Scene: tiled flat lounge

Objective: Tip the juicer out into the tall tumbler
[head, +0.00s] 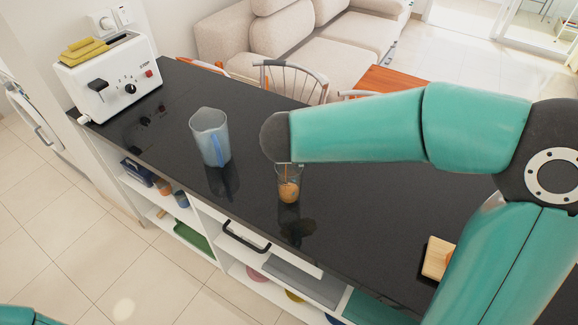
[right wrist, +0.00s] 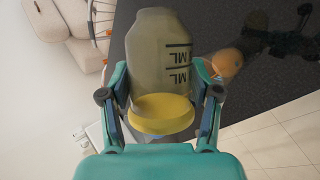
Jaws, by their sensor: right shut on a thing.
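The tall tumbler (head: 289,188) is a clear glass upright on the black counter, with orange-brown content low inside and a thin streak above it. The juicer (right wrist: 162,55) has a cloudy container with upside-down ML marks and a yellow end (right wrist: 161,113). My right gripper (right wrist: 161,95) is shut around the juicer. In the head view my right arm ends just above the tumbler and hides the gripper and juicer. The tumbler's orange content (right wrist: 228,62) shows beside the juicer in the right wrist view. My left gripper is out of view.
A clear jug with a blue handle (head: 210,138) stands left of the tumbler. A white toaster (head: 110,78) is at the counter's far left. A wooden block (head: 437,258) lies at the right. Chairs (head: 290,75) stand behind the counter (head: 250,215).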

